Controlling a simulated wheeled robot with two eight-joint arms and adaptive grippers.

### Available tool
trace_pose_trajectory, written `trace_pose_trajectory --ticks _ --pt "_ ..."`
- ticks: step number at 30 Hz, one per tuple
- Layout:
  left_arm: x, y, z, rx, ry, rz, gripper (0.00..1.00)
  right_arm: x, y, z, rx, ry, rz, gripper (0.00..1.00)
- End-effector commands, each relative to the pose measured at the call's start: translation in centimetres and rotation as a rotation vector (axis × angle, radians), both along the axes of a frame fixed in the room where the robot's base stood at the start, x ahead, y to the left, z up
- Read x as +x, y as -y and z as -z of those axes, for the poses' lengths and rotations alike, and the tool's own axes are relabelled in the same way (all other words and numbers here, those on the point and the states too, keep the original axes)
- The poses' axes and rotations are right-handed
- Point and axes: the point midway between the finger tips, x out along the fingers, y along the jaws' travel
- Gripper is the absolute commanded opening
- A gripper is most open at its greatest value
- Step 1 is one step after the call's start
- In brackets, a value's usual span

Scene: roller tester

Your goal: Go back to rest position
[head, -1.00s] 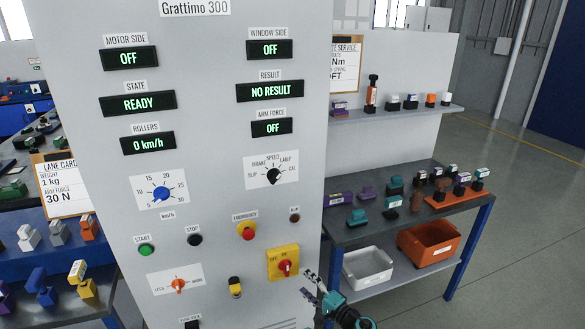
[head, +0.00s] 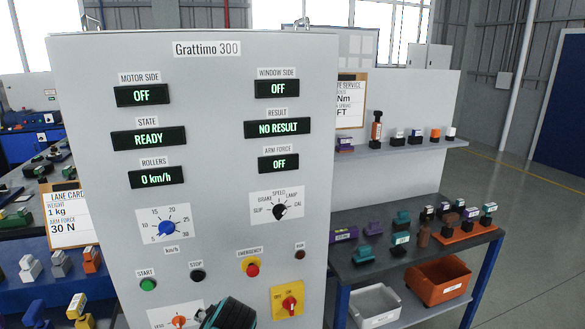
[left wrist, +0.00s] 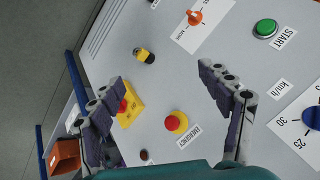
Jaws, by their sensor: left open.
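The grey Grattimo 300 cabinet (head: 225,225) fills the middle of the head view. Its displays read OFF, OFF, READY, NO RESULT, 0 km/h and OFF. Part of my left arm's dark and teal wrist shows at the bottom edge of the head view, in front of the lower panel; its fingers are not seen there. In the left wrist view my left gripper (left wrist: 160,85) is open and empty, facing the panel. The red emergency button (left wrist: 176,122) shows between its fingers, and one finger partly covers the yellow switch plate (left wrist: 129,108). My right gripper is not in view.
The red emergency button (head: 252,269) and yellow switch (head: 287,289) stick out of the panel. A dark bench (head: 385,272) with several small blocks and an orange crate (head: 438,281) stands at right. A blue table (head: 75,288) with blocks stands at left. Open floor lies far right.

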Motion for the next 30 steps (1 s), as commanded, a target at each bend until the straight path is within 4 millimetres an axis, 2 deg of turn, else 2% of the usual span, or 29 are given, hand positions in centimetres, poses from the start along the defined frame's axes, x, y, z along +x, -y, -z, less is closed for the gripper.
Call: trace_pose_trajectory --ticks 1,6,9,12,18,30 --pt "-2.5 -0.7 -0.1 -0.055 0.002 -0.022 0.78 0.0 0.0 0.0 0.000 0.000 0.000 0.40" --pt "-9.2 -1.3 0.5 -0.248 0.026 -0.088 0.78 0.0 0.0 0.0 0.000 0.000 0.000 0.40" --pt "-12.3 -1.1 1.2 -0.349 0.045 -0.124 0.78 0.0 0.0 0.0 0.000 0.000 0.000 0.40" --pt "-14.5 -0.8 1.9 -0.426 0.065 -0.153 0.78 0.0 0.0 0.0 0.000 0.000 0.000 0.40" --pt "-16.3 -0.3 2.7 -0.502 0.084 -0.181 0.78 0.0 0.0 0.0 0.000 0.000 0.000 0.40" --pt "-16.4 -0.3 2.7 -0.505 0.086 -0.182 0.78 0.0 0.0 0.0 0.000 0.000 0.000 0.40"
